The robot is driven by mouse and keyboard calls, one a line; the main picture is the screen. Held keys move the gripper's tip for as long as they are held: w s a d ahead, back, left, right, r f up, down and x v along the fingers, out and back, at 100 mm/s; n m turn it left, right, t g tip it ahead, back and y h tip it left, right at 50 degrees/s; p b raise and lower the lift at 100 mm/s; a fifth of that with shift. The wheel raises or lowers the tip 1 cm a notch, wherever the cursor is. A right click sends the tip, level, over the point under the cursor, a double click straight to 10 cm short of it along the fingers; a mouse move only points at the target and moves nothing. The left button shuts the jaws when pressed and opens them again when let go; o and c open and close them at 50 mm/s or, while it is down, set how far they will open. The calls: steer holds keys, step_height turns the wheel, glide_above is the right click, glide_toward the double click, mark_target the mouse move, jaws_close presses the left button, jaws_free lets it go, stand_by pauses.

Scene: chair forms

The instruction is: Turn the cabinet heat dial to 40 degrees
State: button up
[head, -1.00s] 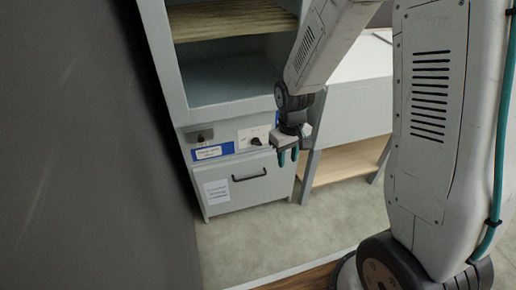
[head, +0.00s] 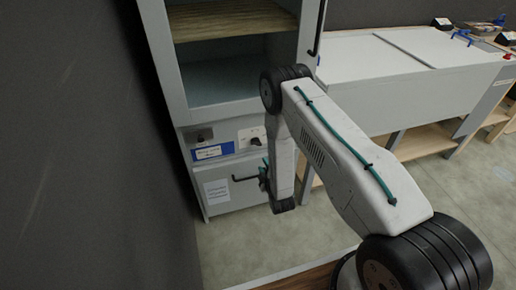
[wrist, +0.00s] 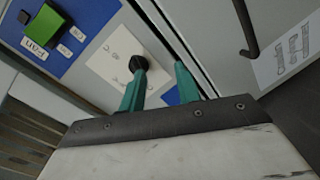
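The heat dial (head: 256,141) is a small black knob on a white plate (head: 244,134) on the grey cabinet's front panel, below the open shelves. In the wrist view the dial (wrist: 138,63) shows at the tip of the left teal finger, and its plate (wrist: 105,60) carries small marks too blurred to read. My gripper (wrist: 160,72) is open, with a gap between its two teal fingers. The dial is not centred between them, and I cannot tell whether the finger touches it. In the head view my gripper (head: 264,174) is low before the cabinet, partly hidden by my arm.
Below the panel is a door with a black handle (head: 245,178) and a paper notice (head: 217,191). The handle (wrist: 246,28) is right of my fingers in the wrist view. A green switch (wrist: 47,24) sits on a blue panel. A white bench (head: 440,85) stands right.

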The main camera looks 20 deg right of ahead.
mark_target(257, 145)
steer(key=w+r, duration=0.1)
steer(key=w, duration=0.1)
steer(key=w+r+t, duration=0.1)
steer(key=w, duration=0.2)
steer(key=w+r+n+t, duration=0.1)
steer(key=w, duration=0.2)
steer(key=shift+w+r, duration=0.25)
steer(key=shift+r, duration=0.05)
jaws_close()
